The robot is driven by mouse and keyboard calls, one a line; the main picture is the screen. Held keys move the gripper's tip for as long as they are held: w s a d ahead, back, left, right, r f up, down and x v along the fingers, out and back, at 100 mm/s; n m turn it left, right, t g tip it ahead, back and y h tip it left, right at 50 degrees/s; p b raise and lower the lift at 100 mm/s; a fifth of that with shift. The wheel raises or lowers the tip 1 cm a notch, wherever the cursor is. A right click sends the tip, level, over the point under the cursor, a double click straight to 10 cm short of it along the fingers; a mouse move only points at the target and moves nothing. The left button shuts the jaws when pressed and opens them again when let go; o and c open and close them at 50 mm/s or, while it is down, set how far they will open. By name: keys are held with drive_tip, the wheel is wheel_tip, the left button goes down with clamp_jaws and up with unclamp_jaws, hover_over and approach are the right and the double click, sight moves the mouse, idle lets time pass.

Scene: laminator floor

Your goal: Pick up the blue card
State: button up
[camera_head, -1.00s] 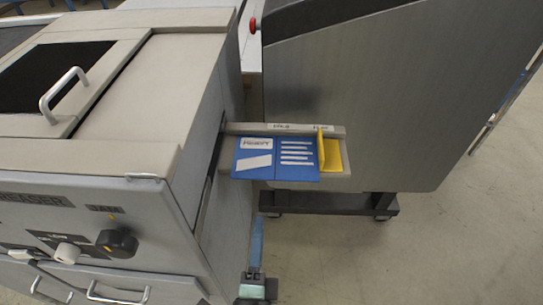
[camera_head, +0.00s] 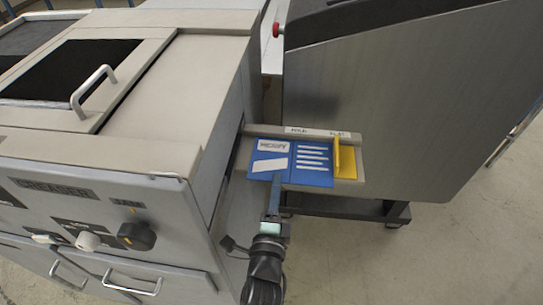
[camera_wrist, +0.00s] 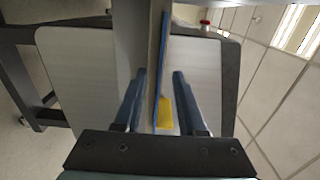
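The blue card (camera_head: 312,178) lies flat on a small grey tray (camera_head: 349,137) that juts from the side of the creaser. It has a white label, a white patch and several white lines. A yellow stop (camera_head: 345,160) stands at its right edge. My gripper (camera_head: 275,186) is at the card's front edge, with a finger overlapping the card in the head view. In the wrist view the card (camera_wrist: 163,60) shows edge-on as a thin blue strip. It lies between the two open fingers of my gripper (camera_wrist: 160,75), with gaps visible on both sides.
The creaser (camera_head: 120,160), with knobs and handles, stands close on the left of my gripper. A large grey metal panel (camera_head: 410,110) on a dark base rises behind and right of the tray. Open floor (camera_head: 440,255) lies at the lower right.

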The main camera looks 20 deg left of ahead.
drive_tip(key=shift+w+a, duration=0.2)
drive_tip(key=shift+w, duration=0.45)
drive_tip(key=shift+c, duration=0.3)
clamp_jaws()
idle(0.6)
